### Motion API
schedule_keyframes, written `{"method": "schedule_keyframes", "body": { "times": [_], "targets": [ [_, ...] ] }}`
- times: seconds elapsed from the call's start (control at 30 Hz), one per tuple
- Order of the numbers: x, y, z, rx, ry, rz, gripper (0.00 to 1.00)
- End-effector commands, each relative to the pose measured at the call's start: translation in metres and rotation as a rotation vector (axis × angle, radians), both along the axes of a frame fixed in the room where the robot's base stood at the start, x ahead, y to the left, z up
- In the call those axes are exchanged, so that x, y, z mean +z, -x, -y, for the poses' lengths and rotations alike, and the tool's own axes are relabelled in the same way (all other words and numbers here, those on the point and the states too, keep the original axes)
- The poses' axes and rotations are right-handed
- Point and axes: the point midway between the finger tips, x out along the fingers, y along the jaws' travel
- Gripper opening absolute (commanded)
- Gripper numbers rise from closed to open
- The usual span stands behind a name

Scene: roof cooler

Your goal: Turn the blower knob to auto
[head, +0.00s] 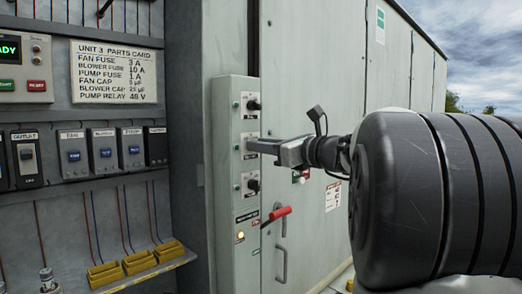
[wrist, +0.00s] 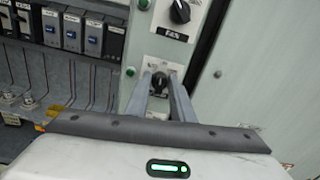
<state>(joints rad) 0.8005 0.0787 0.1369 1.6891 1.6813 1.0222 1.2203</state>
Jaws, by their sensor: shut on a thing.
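A narrow pale control panel (head: 227,160) carries several black rotary knobs in a column. My gripper (head: 250,145) reaches in from the right at the middle knob, which it largely hides in the head view. In the wrist view my gripper (wrist: 160,80) has one finger on each side of this black middle knob (wrist: 160,85) and is shut on it. The knob sits directly below the knob labelled FAN (wrist: 180,11). Its own label and its pointer setting are not readable.
A lower knob (head: 253,185) and a red-handled lever (head: 276,215) are below my gripper. Green lamps line the panel's left. Switch boxes (head: 103,152) and a parts card (head: 117,72) are at left. A door handle (head: 281,265) is low on the right.

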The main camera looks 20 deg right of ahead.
Motion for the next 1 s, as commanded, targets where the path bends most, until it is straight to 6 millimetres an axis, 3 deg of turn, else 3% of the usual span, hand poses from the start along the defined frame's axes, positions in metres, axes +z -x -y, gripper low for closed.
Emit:
{"method": "schedule_keyframes", "body": {
  "times": [0.6, 1.0],
  "targets": [
    [-0.0051, 0.001, -0.003, 0.0, 0.473, 0.173, 0.0],
    [-0.003, 0.0013, -0.0033, 0.0, 0.64, 0.233, 0.0]
  ]
}}
